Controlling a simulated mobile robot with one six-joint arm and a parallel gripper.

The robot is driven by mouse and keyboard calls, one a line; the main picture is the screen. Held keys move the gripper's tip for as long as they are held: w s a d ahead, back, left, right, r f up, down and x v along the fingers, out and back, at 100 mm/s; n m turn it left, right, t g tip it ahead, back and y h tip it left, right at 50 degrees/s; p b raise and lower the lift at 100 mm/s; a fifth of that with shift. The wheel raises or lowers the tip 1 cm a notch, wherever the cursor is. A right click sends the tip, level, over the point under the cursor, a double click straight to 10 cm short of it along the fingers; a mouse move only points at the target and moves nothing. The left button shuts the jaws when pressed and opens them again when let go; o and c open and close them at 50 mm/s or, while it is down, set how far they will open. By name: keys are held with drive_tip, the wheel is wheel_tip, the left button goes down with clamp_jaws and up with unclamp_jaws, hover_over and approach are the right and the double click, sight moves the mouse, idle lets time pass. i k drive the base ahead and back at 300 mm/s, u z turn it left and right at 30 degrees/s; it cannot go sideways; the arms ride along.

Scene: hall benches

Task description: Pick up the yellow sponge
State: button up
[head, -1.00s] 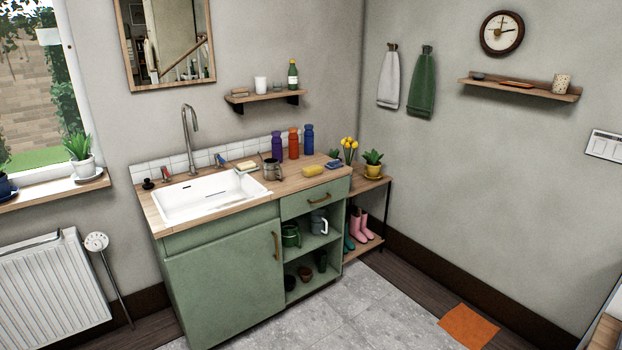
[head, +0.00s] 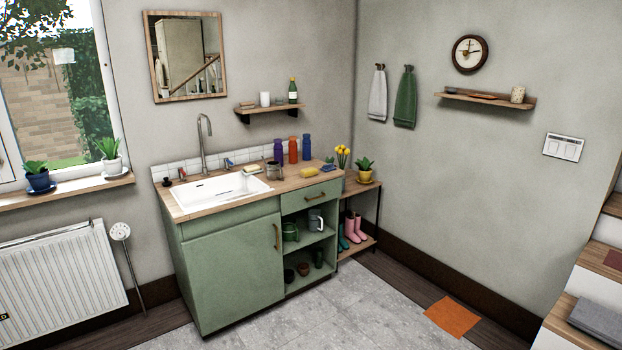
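The yellow sponge (head: 309,173) lies on the wooden countertop (head: 290,187) of the green sink cabinet (head: 230,270), right of the white sink (head: 222,193). A metal mug (head: 273,170) stands to its left. A blue item (head: 328,168) lies close to its right. Purple (head: 278,151), orange (head: 293,150) and blue (head: 307,147) bottles stand behind it. My gripper is not in view.
Open grey tiled floor (head: 350,310) lies in front of the cabinet, with an orange mat (head: 453,317) to the right. A radiator (head: 60,285) is at left. Stairs (head: 590,285) rise at right. A low plant stand (head: 361,187) adjoins the cabinet.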

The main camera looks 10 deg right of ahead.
sight(308, 172)
drive_tip(key=u, duration=0.8)
drive_tip(key=i, duration=2.2)
drive_tip(key=z, duration=0.25)
